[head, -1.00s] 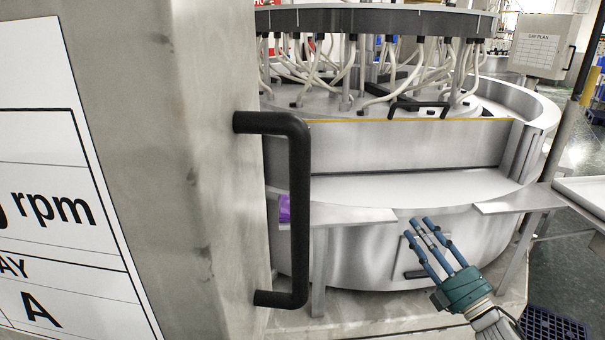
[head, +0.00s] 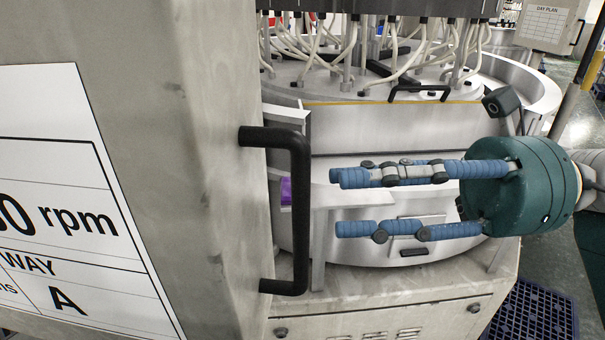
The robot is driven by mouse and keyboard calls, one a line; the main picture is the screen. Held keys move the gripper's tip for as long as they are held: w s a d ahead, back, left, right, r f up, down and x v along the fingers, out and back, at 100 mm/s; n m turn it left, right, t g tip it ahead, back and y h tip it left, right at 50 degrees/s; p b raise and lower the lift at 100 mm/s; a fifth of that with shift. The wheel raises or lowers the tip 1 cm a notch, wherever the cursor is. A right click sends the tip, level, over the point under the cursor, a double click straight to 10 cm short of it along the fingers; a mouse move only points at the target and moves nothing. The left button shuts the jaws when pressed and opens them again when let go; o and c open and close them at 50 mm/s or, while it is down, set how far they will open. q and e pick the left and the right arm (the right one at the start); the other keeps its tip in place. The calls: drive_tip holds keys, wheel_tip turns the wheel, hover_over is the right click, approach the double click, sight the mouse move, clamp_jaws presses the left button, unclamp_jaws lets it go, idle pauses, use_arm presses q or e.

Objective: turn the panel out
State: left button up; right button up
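The grey panel (head: 205,150) stands at the left and fills much of the head view. It carries a white sheet (head: 70,215) with "rpm", "WAY" and "A" on it. A black bar handle (head: 300,215) is fixed upright near the panel's right edge. My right gripper (head: 345,203) is to the right of the handle, its blue fingers pointing left towards it. The fingers are spread apart with nothing between them, and a gap separates them from the handle. My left gripper is not in view.
Behind is a round steel machine (head: 400,130) with white hoses and a small black handle (head: 420,92). A purple item (head: 286,191) shows beside the bar handle. A dark blue grated mat (head: 535,315) lies on the floor at lower right.

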sight(308, 197)
drive_tip(key=a, duration=0.1)
drive_tip(key=a+p, duration=0.1)
drive_tip(key=a, duration=0.1)
drive_tip(key=a+p, duration=0.1)
drive_tip(key=shift+s+a+r, duration=0.25)
drive_tip(key=shift+s+a, duration=0.05)
drive_tip(key=shift+a, duration=0.05)
drive_tip(key=shift+a+f, duration=0.2)
drive_tip(key=shift+a, duration=0.5)
clamp_jaws()
